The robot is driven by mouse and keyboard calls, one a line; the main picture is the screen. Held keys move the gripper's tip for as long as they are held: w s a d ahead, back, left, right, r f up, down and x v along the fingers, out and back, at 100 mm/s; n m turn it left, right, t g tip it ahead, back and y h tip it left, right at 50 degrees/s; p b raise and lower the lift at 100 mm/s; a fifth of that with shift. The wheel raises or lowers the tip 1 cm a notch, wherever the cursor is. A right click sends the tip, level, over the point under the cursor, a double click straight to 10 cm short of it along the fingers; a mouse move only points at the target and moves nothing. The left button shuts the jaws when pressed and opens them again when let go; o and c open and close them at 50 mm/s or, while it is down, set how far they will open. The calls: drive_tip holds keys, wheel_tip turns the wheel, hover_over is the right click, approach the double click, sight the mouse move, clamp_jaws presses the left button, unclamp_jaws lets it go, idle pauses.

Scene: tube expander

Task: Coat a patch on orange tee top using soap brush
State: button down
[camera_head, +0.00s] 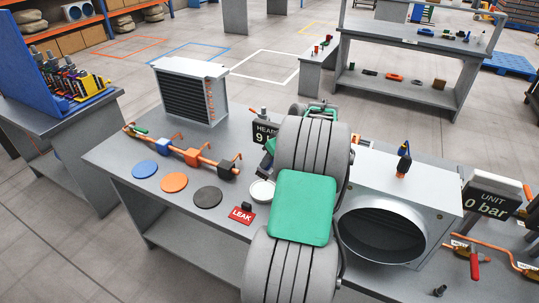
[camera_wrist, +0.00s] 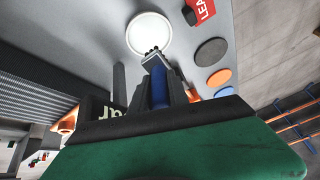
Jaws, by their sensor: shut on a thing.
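My gripper (camera_wrist: 150,88) is shut on the blue-handled soap brush (camera_wrist: 158,85) in the wrist view. The brush's dark bristle end points at the white round soap dish (camera_wrist: 149,33) and overlaps its near rim; I cannot tell whether it touches. The dish also shows in the head view (camera_head: 262,191), beside my arm, which hides most of the gripper and brush there. The orange tee (camera_head: 193,157) sits on the copper pipe at the left of the bench, between a blue and a black fitting. Its top looks bare at this size.
Blue (camera_head: 145,169), orange (camera_head: 174,182) and black (camera_head: 207,197) discs lie in front of the pipe. A finned coil unit (camera_head: 190,92) stands behind the pipe. A grey duct box (camera_head: 395,205) is right of my arm.

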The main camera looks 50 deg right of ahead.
sight(269, 176)
drive_tip(key=shift+f+b, duration=1.8)
drive_tip(key=shift+f, duration=1.2)
drive_tip(key=shift+f+b, duration=0.55)
drive_tip(key=shift+f, duration=0.1)
drive_tip(key=shift+r, duration=0.1)
drive_tip(key=shift+r+p, duration=2.15)
drive_tip(key=shift+r, duration=1.35)
